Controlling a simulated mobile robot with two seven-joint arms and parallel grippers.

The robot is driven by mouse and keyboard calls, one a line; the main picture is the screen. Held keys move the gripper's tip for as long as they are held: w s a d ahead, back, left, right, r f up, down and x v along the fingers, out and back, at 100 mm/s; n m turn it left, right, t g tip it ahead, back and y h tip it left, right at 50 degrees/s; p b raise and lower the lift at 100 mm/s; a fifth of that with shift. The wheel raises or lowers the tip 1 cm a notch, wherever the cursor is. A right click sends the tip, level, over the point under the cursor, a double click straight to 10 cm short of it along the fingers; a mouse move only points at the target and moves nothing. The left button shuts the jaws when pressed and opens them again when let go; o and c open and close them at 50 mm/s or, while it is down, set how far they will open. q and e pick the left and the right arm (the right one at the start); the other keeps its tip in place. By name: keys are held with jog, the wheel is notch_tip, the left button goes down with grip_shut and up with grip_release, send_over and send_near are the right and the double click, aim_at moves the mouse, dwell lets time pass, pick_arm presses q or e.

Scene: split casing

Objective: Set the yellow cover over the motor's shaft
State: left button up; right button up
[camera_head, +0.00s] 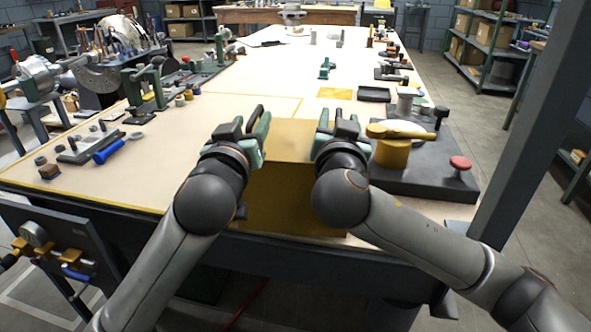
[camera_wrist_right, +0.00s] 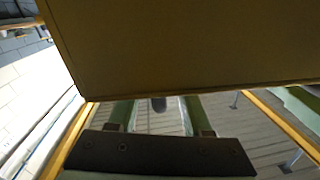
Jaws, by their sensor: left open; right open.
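A large yellow box-shaped cover (camera_head: 287,178) sits between my two grippers at the table's near edge. Its lower part overlaps that edge in the picture, and I cannot tell whether it rests on the table. My left gripper (camera_head: 258,128) is open at its left side. My right gripper (camera_head: 340,125) is open at its right side. In the right wrist view the box (camera_wrist_right: 190,45) fills the top, in front of the open green fingers (camera_wrist_right: 158,112). I cannot make out a motor shaft; the box and arms hide part of the table.
Right of my right gripper, a dark base plate (camera_head: 425,184) carries a yellow cylinder (camera_head: 392,153) and a red knob (camera_head: 460,163). A blue-handled tool (camera_head: 109,151) and small parts lie at left. A black tray (camera_head: 374,95) lies beyond. The tabletop's middle is mostly clear.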

pick_arm(q)
grip_shut()
pick_arm(e)
grip_shut()
dwell(1.1)
